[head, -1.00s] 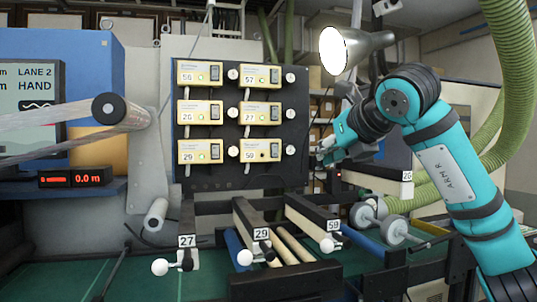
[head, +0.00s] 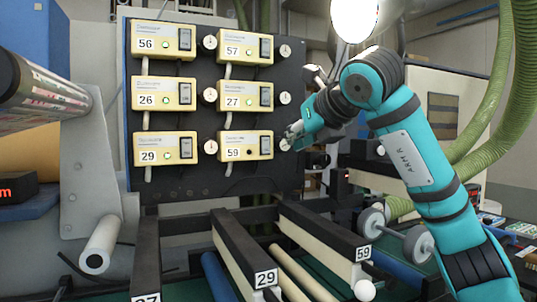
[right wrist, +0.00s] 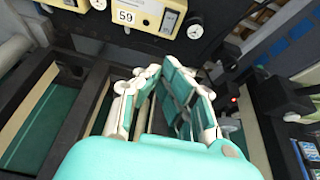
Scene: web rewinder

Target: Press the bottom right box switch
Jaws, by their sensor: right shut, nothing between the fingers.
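The bottom right yellow box (head: 232,139), labelled 59, is on the dark panel. Its dark switch (head: 265,145) is on the box's right side, and its small round lamp looks dark. My right gripper (head: 291,136) is just right of this box in the head view, overlapping the edge of the gauge beside it. In the right wrist view, box 59 (right wrist: 142,9) and its switch (right wrist: 169,20) are at the top, beyond the fingertips of my right gripper (right wrist: 160,68). The fingers are shut and empty, with a visible gap to the switch. My left gripper is out of view.
Several similar boxes with green lamps fill the panel (head: 190,195), including box 27 (head: 240,88) above and box 29 (head: 160,136) to the left. Rails labelled 29 (head: 240,255) and 59 (head: 325,235) project below it. A lamp (head: 354,18) hangs above my right arm.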

